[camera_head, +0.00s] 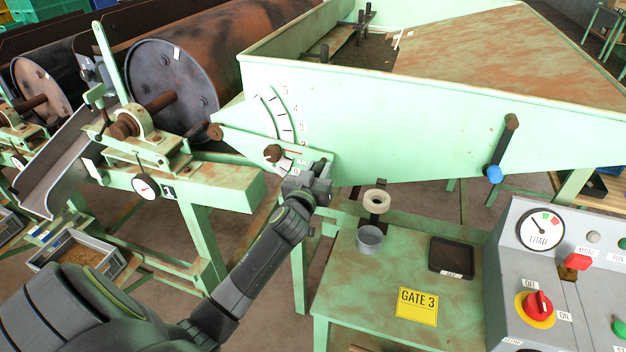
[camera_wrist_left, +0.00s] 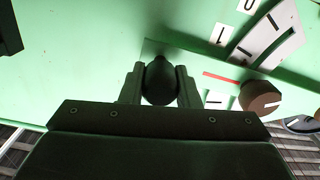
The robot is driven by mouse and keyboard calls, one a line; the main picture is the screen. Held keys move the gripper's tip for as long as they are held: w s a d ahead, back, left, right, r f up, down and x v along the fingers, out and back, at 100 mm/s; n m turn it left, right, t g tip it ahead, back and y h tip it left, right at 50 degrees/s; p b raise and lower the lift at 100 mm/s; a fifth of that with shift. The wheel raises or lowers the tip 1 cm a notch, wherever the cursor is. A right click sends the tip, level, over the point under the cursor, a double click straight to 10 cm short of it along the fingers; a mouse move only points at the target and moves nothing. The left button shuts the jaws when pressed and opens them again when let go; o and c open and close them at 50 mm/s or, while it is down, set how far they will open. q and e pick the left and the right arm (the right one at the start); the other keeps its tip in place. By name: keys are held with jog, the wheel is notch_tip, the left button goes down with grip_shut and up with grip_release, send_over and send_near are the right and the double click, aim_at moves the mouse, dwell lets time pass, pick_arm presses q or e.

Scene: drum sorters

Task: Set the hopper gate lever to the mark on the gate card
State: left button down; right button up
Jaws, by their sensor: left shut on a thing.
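The gate card (camera_head: 417,305) is yellow, reads GATE 3 and lies on the green bench top. The hopper gate lever (camera_head: 240,139) is a pale green bar on the hopper side, with a red pointer line and a brown pivot knob. A curved number scale (camera_head: 270,112) with 5, 4 and 3 stands above it. The red line lies below the 3; its exact reading is unclear. My left gripper (camera_head: 318,172) is at the lever's right end. In the left wrist view its fingers are shut on the dark round lever knob (camera_wrist_left: 160,82). My right gripper is out of view.
The hopper (camera_head: 430,120) fills the upper right, with a blue-tipped handle (camera_head: 494,173) on its side. A grey control panel (camera_head: 502,262) stands at the lower right. Rusty drums (camera_head: 170,80) stand at left.

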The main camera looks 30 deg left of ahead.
pick_arm(q)
notch_tip(320, 180, up, 8)
jog(key=n+p, duration=0.2)
jog(key=shift+a+n+p, duration=0.15)
jog(key=shift+n+p, duration=0.15)
jog(key=c, duration=1.1)
grip_release()
jog(key=shift+f, duration=0.1)
jog(key=shift+f, duration=0.1)
jog(key=shift+s+f, duration=0.1)
jog(key=shift+s, duration=0.4)
jog(key=b+v, duration=0.4)
jog(key=v, duration=1.2)
jog(key=shift+s+d+b, duration=0.2)
jog(key=shift+d+b, duration=0.05)
jog(key=shift+b, duration=0.1)
